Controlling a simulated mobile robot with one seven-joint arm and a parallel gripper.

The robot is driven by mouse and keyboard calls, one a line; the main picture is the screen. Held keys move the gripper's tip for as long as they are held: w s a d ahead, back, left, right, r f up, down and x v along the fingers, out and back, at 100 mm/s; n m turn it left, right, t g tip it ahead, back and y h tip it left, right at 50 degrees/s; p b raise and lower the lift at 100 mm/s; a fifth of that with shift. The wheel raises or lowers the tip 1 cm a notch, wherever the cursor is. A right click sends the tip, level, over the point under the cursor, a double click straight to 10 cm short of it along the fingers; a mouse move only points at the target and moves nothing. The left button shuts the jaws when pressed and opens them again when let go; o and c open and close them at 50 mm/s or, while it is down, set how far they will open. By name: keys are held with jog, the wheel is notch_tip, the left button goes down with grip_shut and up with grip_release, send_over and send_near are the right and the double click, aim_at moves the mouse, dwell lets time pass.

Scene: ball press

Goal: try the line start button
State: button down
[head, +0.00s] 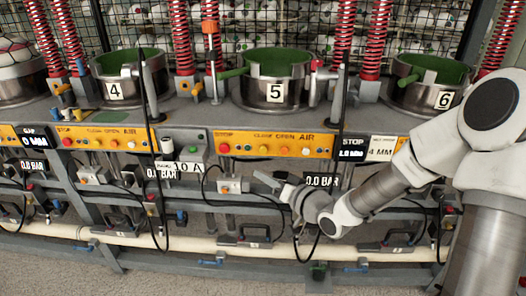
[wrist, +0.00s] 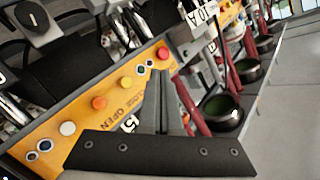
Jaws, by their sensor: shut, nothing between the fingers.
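No label reading line start is legible, so I cannot tell for sure which button it is. A small green button (head: 195,149) sits on the grey plate between stations 4 and 5, above the "10 A" sign. A grey box with a small button (head: 229,186) hangs on the rail below it. My gripper (head: 262,178) is shut and empty, in front of the lower rail, just right of that box and below the station 5 panel. In the wrist view my gripper (wrist: 160,82) shows its closed fingers before the orange panel (wrist: 85,117). No contact with a button is visible.
The station 5 orange panel (head: 272,144) carries a red button (head: 224,148) and several others; the red one also shows in the wrist view (wrist: 163,53). Black cables hang beside my gripper. Steel pots and red springs stand above. A cream pipe runs below.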

jog(key=w, duration=0.8)
jog(key=shift+w+d, duration=0.15)
jog(key=shift+w, duration=0.15)
jog(key=shift+w, duration=0.1)
dwell(1.7)
jog(key=shift+w+p, duration=0.3)
jog(key=shift+p, duration=0.1)
jog(key=shift+w, duration=0.45)
dwell(0.6)
jog(key=shift+s, duration=0.85)
jog(key=shift+s, duration=0.15)
jog(key=shift+s, duration=2.35)
